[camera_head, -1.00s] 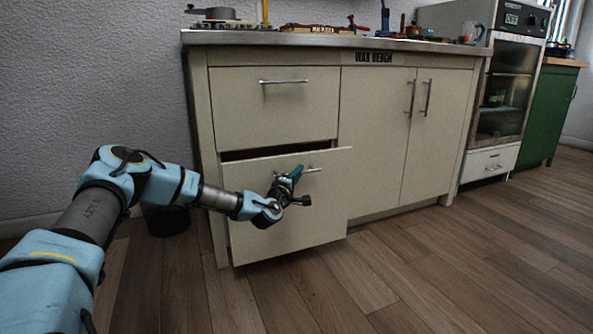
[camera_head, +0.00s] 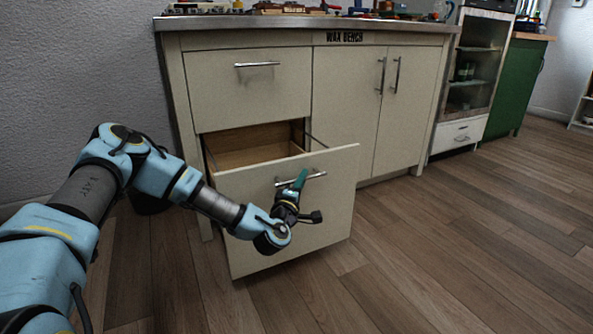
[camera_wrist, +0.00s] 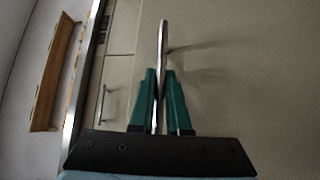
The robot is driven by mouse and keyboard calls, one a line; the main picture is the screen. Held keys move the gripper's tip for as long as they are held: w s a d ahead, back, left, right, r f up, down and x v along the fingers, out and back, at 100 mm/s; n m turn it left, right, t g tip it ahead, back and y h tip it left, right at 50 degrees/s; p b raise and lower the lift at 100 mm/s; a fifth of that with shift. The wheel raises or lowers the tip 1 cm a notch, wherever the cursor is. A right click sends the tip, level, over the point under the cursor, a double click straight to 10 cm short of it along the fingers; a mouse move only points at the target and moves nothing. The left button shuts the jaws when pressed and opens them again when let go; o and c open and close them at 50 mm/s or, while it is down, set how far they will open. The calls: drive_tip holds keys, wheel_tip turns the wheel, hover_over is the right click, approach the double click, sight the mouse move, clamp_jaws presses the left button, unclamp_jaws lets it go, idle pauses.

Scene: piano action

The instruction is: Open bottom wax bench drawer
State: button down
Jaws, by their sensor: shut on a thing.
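The bottom drawer (camera_head: 325,215) of the wax bench (camera_head: 192,130) stands well out from the cabinet, and its wooden inside (camera_head: 250,147) shows empty where I can see it. Its bar handle (camera_head: 314,176) is metal and runs across the upper part of the front. My gripper (camera_head: 300,180) is at the handle with its green fingers shut on it. In the wrist view the handle (camera_wrist: 162,50) runs between the two green fingers of my gripper (camera_wrist: 160,95).
The top drawer (camera_head: 250,90) is shut above it. The double cupboard doors (camera_head: 375,110) to the right are shut. An oven (camera_head: 470,85) and a green cabinet (camera_head: 515,88) stand further right. The wooden floor (camera_head: 450,260) in front is clear.

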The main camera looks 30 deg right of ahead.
drive_tip(key=shift+s+a, duration=0.1)
drive_tip(key=shift+s, duration=0.25)
drive_tip(key=c, duration=0.9)
unclamp_jaws()
drive_tip(key=p+v, duration=0.2)
drive_tip(key=v, duration=0.8)
drive_tip(key=shift+s+a+f+p, duration=0.1)
drive_tip(key=shift+s+a+p, duration=0.15)
drive_tip(key=shift+p, duration=0.15)
